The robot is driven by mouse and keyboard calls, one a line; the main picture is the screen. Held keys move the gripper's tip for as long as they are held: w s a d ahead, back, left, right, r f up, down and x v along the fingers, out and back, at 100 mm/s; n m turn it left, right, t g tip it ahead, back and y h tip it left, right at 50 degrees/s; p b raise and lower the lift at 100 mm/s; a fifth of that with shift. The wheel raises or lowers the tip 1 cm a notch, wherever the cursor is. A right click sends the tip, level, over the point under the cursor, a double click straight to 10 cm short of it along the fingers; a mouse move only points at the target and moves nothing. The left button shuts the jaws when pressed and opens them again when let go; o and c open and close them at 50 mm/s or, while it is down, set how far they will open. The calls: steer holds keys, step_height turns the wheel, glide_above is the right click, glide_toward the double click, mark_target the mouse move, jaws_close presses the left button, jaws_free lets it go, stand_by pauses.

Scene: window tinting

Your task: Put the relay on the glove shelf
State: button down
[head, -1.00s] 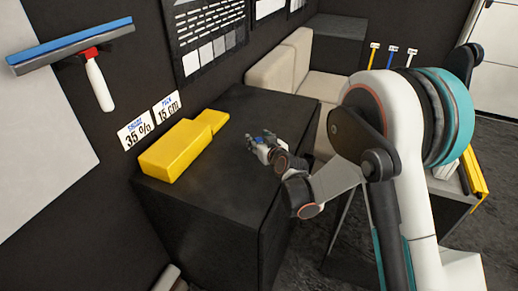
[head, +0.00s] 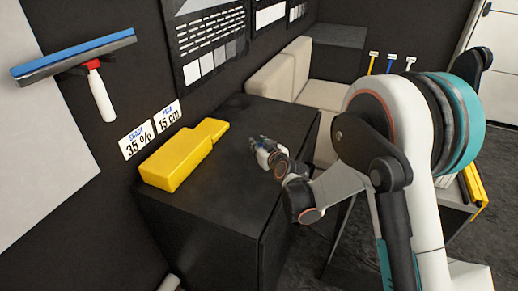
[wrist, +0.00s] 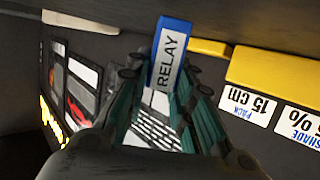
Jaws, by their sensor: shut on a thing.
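The relay (wrist: 170,55) is a blue block with a white label reading RELAY. It shows upright between the fingertips in the wrist view, and my gripper (wrist: 165,85) is shut on it. In the head view my gripper (head: 265,150) is small, over the right part of the black cabinet top (head: 225,190). I cannot make out anything marked as the glove shelf.
A stepped yellow block (head: 178,160) lies on the cabinet by the wall, below the SHADE 35 % (head: 136,139) and PACK 15 cm (head: 168,115) signs. A squeegee (head: 90,65) is on the wall. A beige sofa (head: 300,80) stands behind. The cabinet top's middle is clear.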

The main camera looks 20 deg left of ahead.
step_height(320, 180, up, 18)
steer(key=p, duration=0.6)
steer(key=d+f+m+t+h, duration=0.1)
steer(key=d+f+m+h, duration=0.15)
steer(key=d, duration=2.05)
steer(key=s+d+m+t+h, duration=0.1)
steer(key=s+d, duration=0.4)
steer(key=d, duration=0.6)
steer(key=s+d+m+t+h, duration=0.15)
steer(key=s+d, duration=0.35)
steer(key=d, duration=0.6)
step_height(320, 180, up, 3)
steer(key=n+g+y, duration=0.4)
steer(key=n+y, duration=0.1)
glide_above(259, 145)
step_height(259, 145, down, 15)
steer(key=b, duration=0.5)
steer(key=shift+f, duration=0.2)
steer(key=shift+f+b, duration=0.9)
steer(key=shift+f, duration=1.5)
steer(key=shift+d+r, duration=0.1)
